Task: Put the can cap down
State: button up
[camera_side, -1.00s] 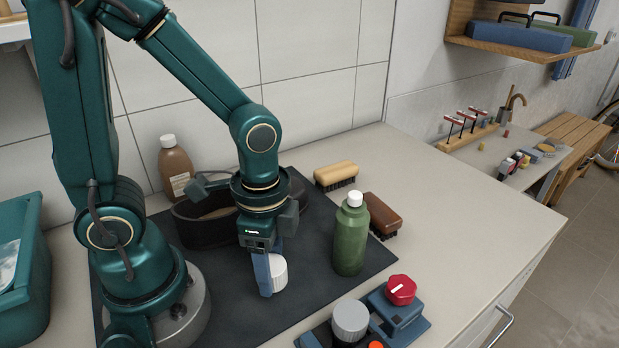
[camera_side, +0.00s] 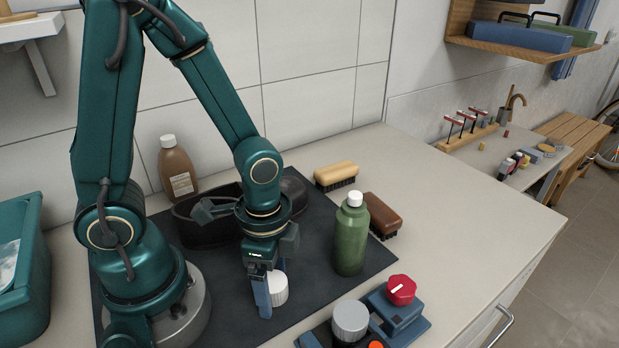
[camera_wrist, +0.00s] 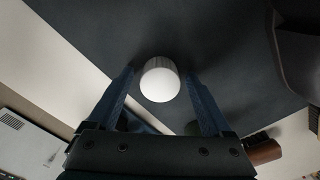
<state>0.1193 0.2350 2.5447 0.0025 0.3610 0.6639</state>
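The white ribbed can cap (camera_side: 279,289) is low over the dark mat, close to its surface, between the fingers of my gripper (camera_side: 268,300). In the wrist view the cap (camera_wrist: 160,80) shows its round pale face, and my gripper's two blue fingers (camera_wrist: 159,72) stand on either side. A narrow dark gap shows between the cap and each finger, so the gripper looks open around it. The cap appears to rest on the mat (camera_side: 318,270), though its lower edge is partly hidden by the near finger.
A green bottle (camera_side: 351,238) with a white cap stands right of my gripper. A dark shoe (camera_side: 190,228) and brown bottle (camera_side: 178,172) are behind. Two brushes (camera_side: 337,174) lie at the back right. Mat is clear between cap and tins.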

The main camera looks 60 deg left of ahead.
jog(key=shift+r, duration=0.15)
notch_tip(320, 180, up, 10)
notch_tip(320, 180, up, 5)
jog(key=n+t, duration=0.6)
jog(key=n, duration=0.3)
send_over(273, 281)
jog(key=a, duration=0.2)
jog(key=shift+s, duration=0.15)
jog(key=shift+c, duration=0.3)
dwell(0.8)
